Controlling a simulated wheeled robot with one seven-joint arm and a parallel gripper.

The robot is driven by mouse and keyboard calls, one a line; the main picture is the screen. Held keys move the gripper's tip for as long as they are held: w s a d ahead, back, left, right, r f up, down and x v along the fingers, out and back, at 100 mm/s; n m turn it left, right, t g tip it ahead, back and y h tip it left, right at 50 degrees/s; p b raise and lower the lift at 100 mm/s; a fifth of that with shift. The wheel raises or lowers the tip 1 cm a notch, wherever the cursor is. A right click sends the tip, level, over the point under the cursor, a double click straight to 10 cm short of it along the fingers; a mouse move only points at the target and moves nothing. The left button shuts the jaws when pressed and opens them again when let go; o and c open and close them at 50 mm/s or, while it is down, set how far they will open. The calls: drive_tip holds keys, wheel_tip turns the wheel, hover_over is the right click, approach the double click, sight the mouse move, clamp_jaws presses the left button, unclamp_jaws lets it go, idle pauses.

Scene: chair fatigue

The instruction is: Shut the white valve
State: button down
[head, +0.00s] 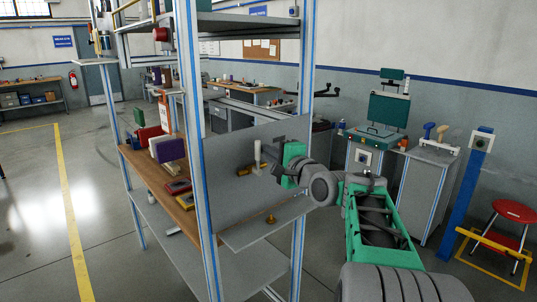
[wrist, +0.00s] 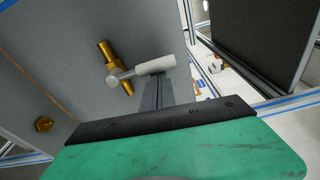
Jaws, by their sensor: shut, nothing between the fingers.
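The white valve handle (head: 257,152) stands out from a grey upright panel in the head view, roughly upright there. In the wrist view the white handle (wrist: 155,66) is joined by a grey stem to a brass valve body (wrist: 106,52) on the panel. My gripper (head: 270,163) is at the panel, just right of the handle.
The panel (head: 228,195) sits in a metal shelf frame with blue-striped posts (head: 200,150). A second brass fitting (wrist: 43,124) is below the valve. A wooden shelf (head: 150,180) left of the panel holds boxes. Open floor (head: 35,210) lies at the left.

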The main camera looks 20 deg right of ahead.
idle(0.4)
drive_tip(key=w+d+p, duration=0.1)
drive_tip(key=d, duration=0.3)
drive_tip(key=s+b, duration=0.1)
drive_tip(key=s, duration=0.8)
drive_tip(key=shift+d+b, duration=0.3)
drive_tip(key=shift+d, duration=0.15)
